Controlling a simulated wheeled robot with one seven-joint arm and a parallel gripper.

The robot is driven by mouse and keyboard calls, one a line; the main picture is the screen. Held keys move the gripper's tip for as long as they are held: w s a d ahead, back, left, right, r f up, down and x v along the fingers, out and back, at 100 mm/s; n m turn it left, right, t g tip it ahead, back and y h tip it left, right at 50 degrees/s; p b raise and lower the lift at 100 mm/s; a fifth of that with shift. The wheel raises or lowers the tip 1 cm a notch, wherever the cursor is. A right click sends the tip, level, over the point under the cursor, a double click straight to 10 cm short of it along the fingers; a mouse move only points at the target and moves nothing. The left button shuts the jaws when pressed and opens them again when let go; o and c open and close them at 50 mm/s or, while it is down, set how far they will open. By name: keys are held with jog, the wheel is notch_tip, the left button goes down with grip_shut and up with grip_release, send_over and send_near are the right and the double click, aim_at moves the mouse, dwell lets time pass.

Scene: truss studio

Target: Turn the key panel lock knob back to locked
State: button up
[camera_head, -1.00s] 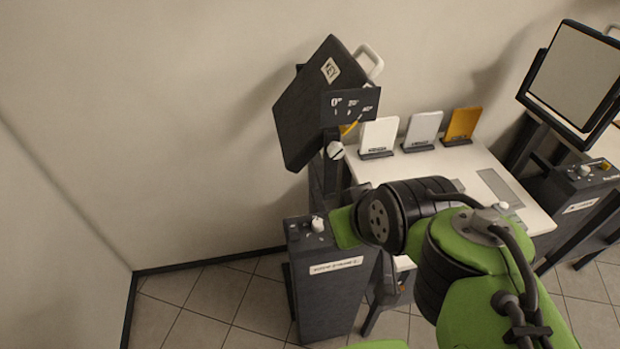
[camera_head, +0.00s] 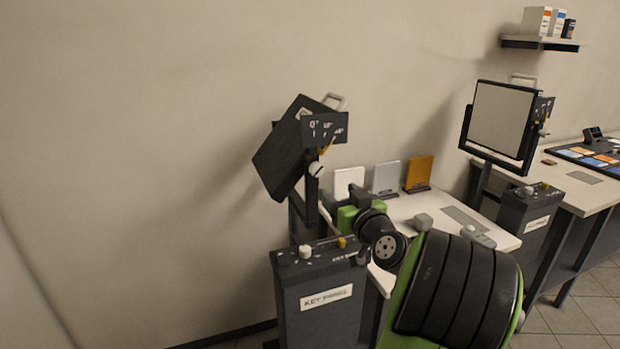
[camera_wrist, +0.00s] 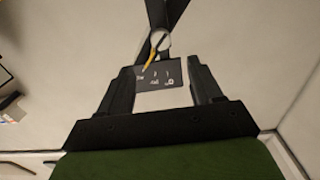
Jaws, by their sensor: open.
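The key panel (camera_head: 278,158) is a dark tilted slab with a white handle, held on a dark upright. Below its scale plate (camera_head: 324,128) is a round white knob (camera_head: 316,170) with a dark line across its face. In the wrist view the knob (camera_wrist: 160,39) is near the top centre, its line slanted, with a yellow pointer (camera_wrist: 151,58) and the scale plate (camera_wrist: 158,76) below. My gripper (camera_head: 357,191) is right of and lower than the knob in the head view. In the wrist view its fingers (camera_wrist: 161,66) are apart with nothing gripped, and the knob lies beyond them.
A box labelled KEY PANEL (camera_head: 320,304) stands in front, with a white knob (camera_head: 305,251) and a yellow control (camera_head: 342,242) on top. White, grey and orange cards stand on the white table (camera_head: 440,205). A second panel (camera_head: 502,118) stands to the right.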

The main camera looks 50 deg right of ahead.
aim_at(318, 171)
jog(key=p+x, duration=0.1)
jog(key=x, duration=1)
jog(key=shift+w+d+r+p, duration=0.1)
jog(key=shift+w+d+p, duration=0.05)
jog(key=shift+w+p, duration=0.15)
jog(key=shift+c, duration=0.3)
jog(key=c, duration=1)
jog(key=m, duration=0.4)
jog(key=shift+m+p, duration=0.45)
jog(key=shift+m, duration=2.05)
